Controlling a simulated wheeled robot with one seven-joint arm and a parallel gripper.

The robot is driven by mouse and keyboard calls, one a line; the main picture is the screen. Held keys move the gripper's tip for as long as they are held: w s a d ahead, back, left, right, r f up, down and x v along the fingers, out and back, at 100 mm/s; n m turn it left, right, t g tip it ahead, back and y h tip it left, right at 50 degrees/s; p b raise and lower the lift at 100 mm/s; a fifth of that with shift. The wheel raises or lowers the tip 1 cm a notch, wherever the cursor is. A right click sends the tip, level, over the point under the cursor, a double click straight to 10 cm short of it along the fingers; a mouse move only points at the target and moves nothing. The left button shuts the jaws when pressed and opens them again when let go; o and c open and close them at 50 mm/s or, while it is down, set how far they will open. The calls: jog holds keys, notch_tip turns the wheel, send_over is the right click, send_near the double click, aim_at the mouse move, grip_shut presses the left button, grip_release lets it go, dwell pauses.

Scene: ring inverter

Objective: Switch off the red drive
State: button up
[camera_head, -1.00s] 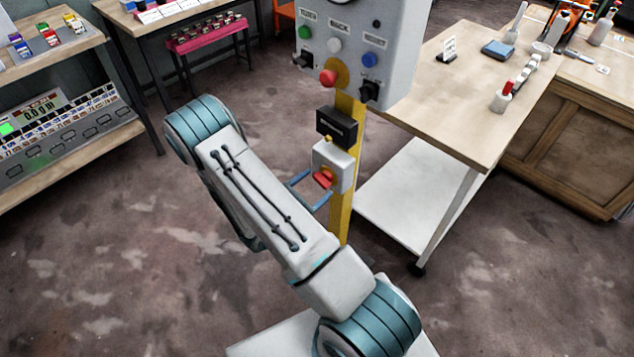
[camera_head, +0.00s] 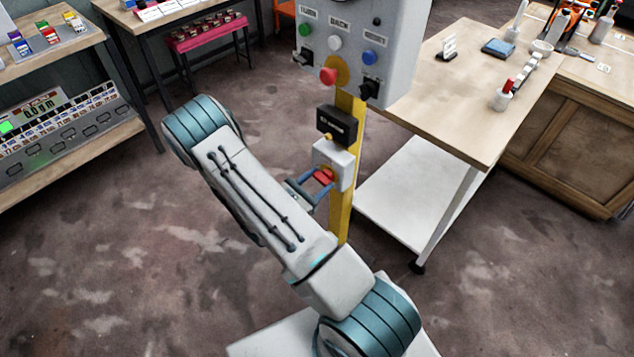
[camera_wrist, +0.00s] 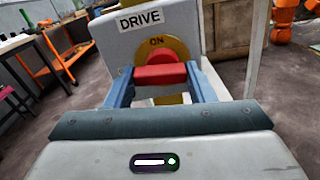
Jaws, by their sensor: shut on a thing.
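The red drive handle (camera_wrist: 160,74) sits on a yellow disc (camera_wrist: 178,48) on the front of a light grey box (camera_wrist: 140,30) labelled "DRIVE". The disc shows "ON" above the handle. In the wrist view my gripper (camera_wrist: 160,84) has one blue finger at each side of the red handle and is shut on it. In the head view the box (camera_head: 340,160) is fixed to a yellow post, and the red handle (camera_head: 323,177) shows between my fingers. My arm hides part of the gripper there.
A grey control panel (camera_head: 385,45) with several buttons and knobs is above on the yellow post (camera_head: 341,215). A black box (camera_head: 336,124) sits between them. A wooden-topped table (camera_head: 470,125) stands close on the right. The floor on the left is clear.

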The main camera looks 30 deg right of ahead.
jog(key=shift+n, duration=0.9)
jog(key=o, duration=1)
jog(key=b+v, duration=0.1)
jog(key=v, duration=1.3)
jog(key=shift+d, duration=0.1)
